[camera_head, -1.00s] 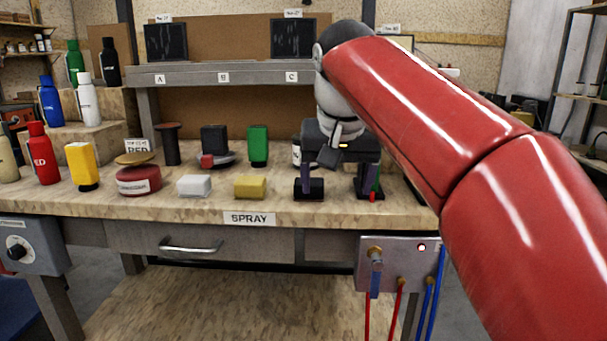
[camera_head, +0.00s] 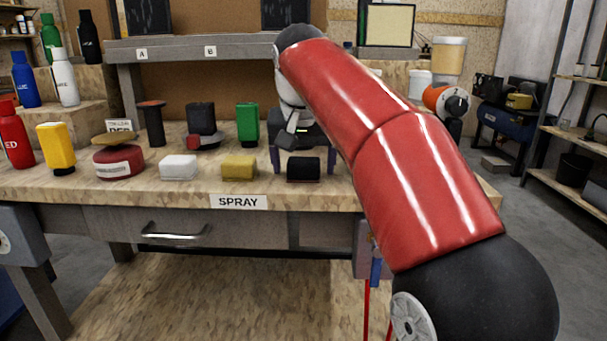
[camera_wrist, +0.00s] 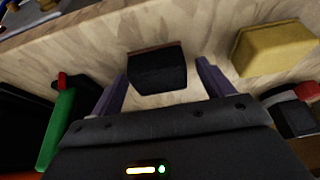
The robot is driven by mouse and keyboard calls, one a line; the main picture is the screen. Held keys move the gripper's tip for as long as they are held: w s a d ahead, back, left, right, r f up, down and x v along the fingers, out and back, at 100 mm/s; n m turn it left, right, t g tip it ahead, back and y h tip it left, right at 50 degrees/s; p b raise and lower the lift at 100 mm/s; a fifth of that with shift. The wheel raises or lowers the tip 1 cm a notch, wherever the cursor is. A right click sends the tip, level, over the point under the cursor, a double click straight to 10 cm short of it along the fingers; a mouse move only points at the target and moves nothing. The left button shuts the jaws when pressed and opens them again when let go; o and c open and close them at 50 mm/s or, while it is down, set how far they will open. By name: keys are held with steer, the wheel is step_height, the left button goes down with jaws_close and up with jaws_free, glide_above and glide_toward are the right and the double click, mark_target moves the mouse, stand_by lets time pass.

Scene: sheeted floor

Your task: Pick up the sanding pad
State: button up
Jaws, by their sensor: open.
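A small black block (camera_head: 303,169), which I take to be the sanding pad, sits on the workbench near its front edge. In the wrist view the black block (camera_wrist: 157,70) shows a reddish-brown strip along its far edge. My gripper (camera_head: 304,160) is open, with one finger to the left of the block and one to the right. In the wrist view my gripper (camera_wrist: 160,82) has its purple-grey fingers pointing toward the block's two sides, with a gap on each side. I cannot tell how far down the fingertips reach.
A yellow sponge-like block (camera_head: 239,167) and a white block (camera_head: 178,167) lie to the left on the workbench (camera_head: 330,198). My arm hides the bench's right part.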

steer(key=c, duration=1.1)
steer(key=shift+o, duration=0.2)
